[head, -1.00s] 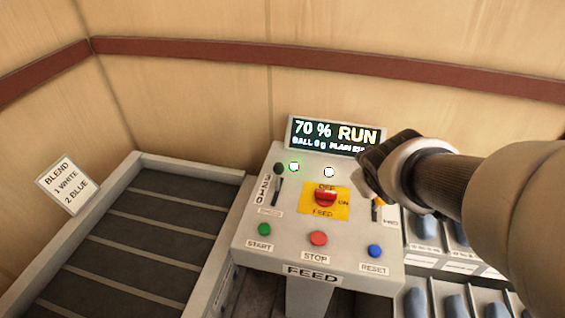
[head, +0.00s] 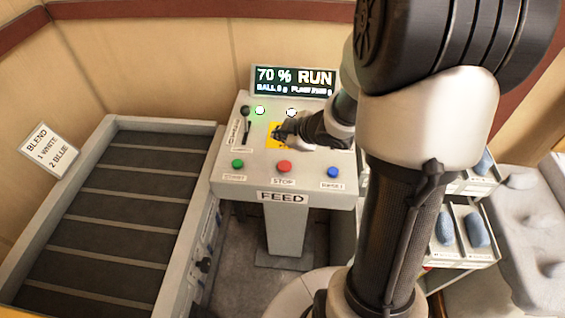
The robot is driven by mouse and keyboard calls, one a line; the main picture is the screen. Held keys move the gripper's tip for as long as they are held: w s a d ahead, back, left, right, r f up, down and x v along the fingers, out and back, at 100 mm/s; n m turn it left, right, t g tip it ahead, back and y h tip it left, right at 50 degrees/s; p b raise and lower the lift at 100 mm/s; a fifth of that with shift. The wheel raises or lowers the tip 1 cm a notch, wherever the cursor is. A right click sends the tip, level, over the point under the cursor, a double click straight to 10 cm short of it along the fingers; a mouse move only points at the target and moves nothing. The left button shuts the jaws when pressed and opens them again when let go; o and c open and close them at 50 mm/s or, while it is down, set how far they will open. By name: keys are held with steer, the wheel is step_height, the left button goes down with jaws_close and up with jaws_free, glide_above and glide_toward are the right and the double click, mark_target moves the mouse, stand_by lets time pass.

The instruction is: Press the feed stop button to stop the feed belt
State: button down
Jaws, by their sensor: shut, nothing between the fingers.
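The feed panel (head: 228,178) is a pale sloped console on a pedestal, labelled FEED. Its red stop button (head: 284,167) sits in the front row above the STOP label, between the green start button (head: 238,164) and the blue reset button (head: 334,172). The display (head: 293,80) reads 70 % RUN. My gripper (head: 276,134) is shut and empty, over the yellow switch plate (head: 271,143), behind the stop button in the picture and apart from it. It hides the red rotary switch.
A dark slatted belt (head: 110,215) with pale rails lies at left, with a blend card (head: 50,150) beside it. Bins of blue items (head: 478,228) and a grey lumpy mass (head: 540,230) are at right.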

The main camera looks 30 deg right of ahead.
mark_target(283, 167)
step_height(283, 167, down, 9)
steer(key=b, duration=0.9)
steer(key=shift+r, duration=0.1)
stand_by(1.0)
steer(key=shift+f, duration=0.45)
steer(key=shift+s+f+b, duration=0.1)
steer(key=shift+f+b, duration=0.4)
steer(key=shift+b, duration=0.15)
stand_by(0.4)
steer(key=shift+r, duration=0.1)
steer(key=shift+r+p, duration=0.85)
steer(key=shift+p, duration=0.15)
steer(key=shift+r, duration=0.1)
